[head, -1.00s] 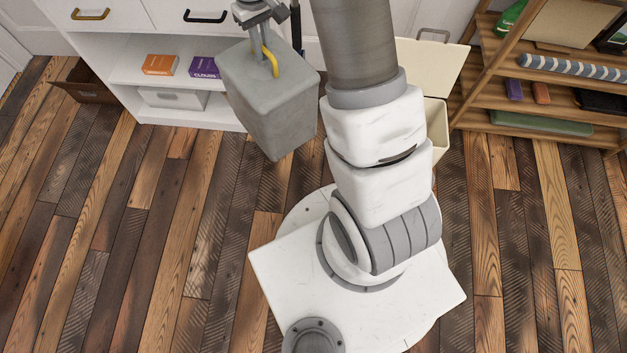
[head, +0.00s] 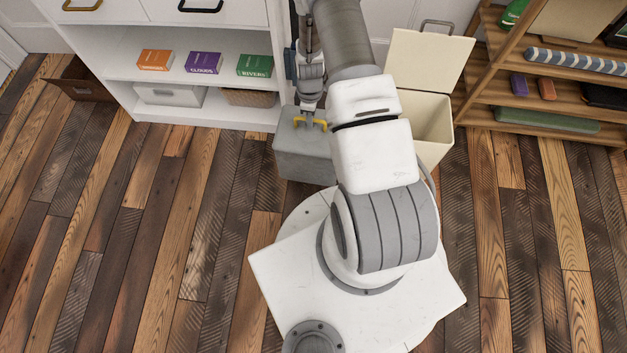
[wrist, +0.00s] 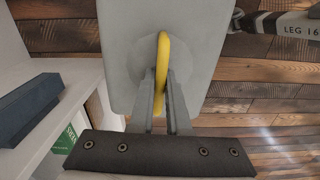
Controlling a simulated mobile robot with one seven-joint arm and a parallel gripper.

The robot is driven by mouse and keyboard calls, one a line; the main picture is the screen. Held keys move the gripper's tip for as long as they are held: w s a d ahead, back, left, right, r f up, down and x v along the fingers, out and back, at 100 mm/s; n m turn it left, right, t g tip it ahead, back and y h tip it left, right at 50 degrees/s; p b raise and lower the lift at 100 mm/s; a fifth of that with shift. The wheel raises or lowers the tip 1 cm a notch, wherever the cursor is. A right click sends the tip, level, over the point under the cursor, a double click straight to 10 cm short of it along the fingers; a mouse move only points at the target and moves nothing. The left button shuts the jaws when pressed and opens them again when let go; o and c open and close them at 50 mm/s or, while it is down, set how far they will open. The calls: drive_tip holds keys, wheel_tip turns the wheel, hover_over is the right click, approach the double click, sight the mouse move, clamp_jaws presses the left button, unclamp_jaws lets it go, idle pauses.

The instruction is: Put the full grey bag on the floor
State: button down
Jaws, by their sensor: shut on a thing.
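The grey bag (head: 302,154) is a boxy grey block with a yellow handle on top. In the head view it hangs left of my arm, and my arm hides part of its right side. My gripper (head: 310,116) is above the bag and shut on its yellow handle. In the wrist view the yellow handle (wrist: 162,65) stands between the two fingers of my gripper (wrist: 162,92), with the grey bag (wrist: 125,50) beyond. The plank floor (head: 140,240) lies below. I cannot tell whether the bag touches it.
A white shelf unit (head: 120,103) with orange, purple and green boxes stands behind to the left. An open cream bin (head: 432,125) is behind my arm, and a wooden rack (head: 490,115) is at the right. The floor at left and right is clear.

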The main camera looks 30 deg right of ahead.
drive_tip(key=shift+s+d+f, duration=0.1)
drive_tip(key=shift+s+f, duration=0.1)
drive_tip(key=shift+f, duration=0.35)
drive_tip(key=shift+s+d+f, duration=0.1)
drive_tip(key=shift+s+f, duration=0.1)
drive_tip(key=shift+f, duration=0.35)
wheel_tip(320, 180, down, 10)
drive_tip(key=b, duration=0.4)
drive_tip(key=shift+n, duration=0.3)
drive_tip(key=shift+f, duration=0.2)
drive_tip(key=c, duration=0.9)
unclamp_jaws()
drive_tip(key=shift+s, duration=0.15)
